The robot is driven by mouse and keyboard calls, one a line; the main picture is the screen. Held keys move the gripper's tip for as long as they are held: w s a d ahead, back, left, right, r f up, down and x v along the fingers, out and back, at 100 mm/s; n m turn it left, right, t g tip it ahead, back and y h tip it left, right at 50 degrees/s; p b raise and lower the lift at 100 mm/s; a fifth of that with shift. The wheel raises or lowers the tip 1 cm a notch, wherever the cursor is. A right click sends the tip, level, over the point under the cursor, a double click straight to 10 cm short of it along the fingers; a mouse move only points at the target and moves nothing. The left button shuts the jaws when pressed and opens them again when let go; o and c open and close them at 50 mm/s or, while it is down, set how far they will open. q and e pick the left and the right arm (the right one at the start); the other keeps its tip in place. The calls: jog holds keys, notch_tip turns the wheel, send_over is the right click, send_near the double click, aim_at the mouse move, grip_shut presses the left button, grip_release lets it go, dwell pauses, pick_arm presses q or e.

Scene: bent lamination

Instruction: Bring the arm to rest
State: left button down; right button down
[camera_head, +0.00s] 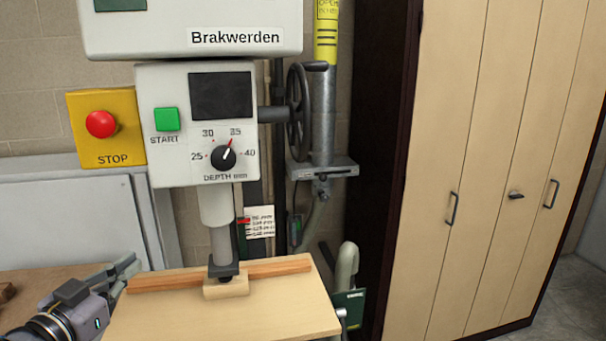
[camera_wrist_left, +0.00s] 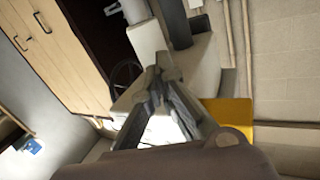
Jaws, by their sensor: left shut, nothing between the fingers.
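My left gripper (camera_head: 130,266) is at the lower left of the head view, beside the left edge of the machine's wooden table (camera_head: 215,317). Its fingers are closed together and empty. In the left wrist view the fingertips (camera_wrist_left: 160,73) meet, with the machine behind them. My right gripper does not show in either view.
The Brakwerden machine has a red STOP button (camera_head: 101,124), a green START button (camera_head: 166,119) and a depth dial (camera_head: 223,157). Its dark foot (camera_head: 223,270) is over a small wooden block (camera_head: 226,287) by a wood strip (camera_head: 170,280). A handwheel (camera_head: 299,110) and cabinet (camera_head: 490,160) stand right.

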pick_arm(q)
jog(key=s+d+f+g+y, duration=0.15)
jog(key=s+f, duration=0.25)
jog(key=f, duration=0.4)
jog(key=s+d+f+n+g, duration=0.1)
jog(key=s+d+f+g, duration=0.15)
jog(key=f, duration=0.55)
jog(key=s+d+f+g+y, duration=0.1)
jog(key=s+f+g, duration=0.25)
jog(key=f, duration=0.45)
jog(key=s+d+f+g, duration=0.3)
jog(key=s+f, duration=0.2)
jog(key=s, duration=0.4)
jog(key=s+d+f+g, duration=0.3)
jog(key=s+f, duration=0.2)
jog(key=s, duration=0.3)
notch_tip(320, 180, down, 25)
jog(key=s+g+b, duration=0.1)
jog(key=s, duration=0.1)
jog(key=s+a+f+g+y+b, duration=0.1)
jog(key=s+a+f, duration=0.2)
jog(key=s+f, duration=1.4)
notch_tip(320, 180, down, 2)
jog(key=shift+f+g, duration=0.1)
jog(key=shift+g, duration=0.25)
jog(key=shift+a, duration=0.1)
